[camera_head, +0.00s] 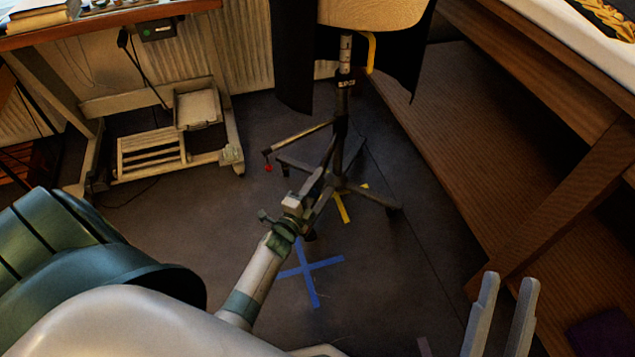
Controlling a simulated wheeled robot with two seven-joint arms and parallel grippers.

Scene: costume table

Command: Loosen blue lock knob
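I cannot make out a blue knob on the dark tripod stand (341,130), which holds a tan form with dark cloth at the top. A yellow handle (371,54) is on its upper post, and a red knob (268,167) is at the end of a side rod. A pale arm with teal bands, seemingly my left, reaches in from the lower left; its end, apparently my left gripper (284,218), lies in front of the stand's base. Its fingers are too unclear to read, and contact cannot be told. My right gripper (501,318) is open and empty at the lower right.
A blue tape cross (311,268) and yellow tape (342,207) mark the dark floor. A wooden table (112,19) stands at the back left. A large wooden bench (500,155) bounds the right. A teal ribbed shape (75,250) fills the left foreground.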

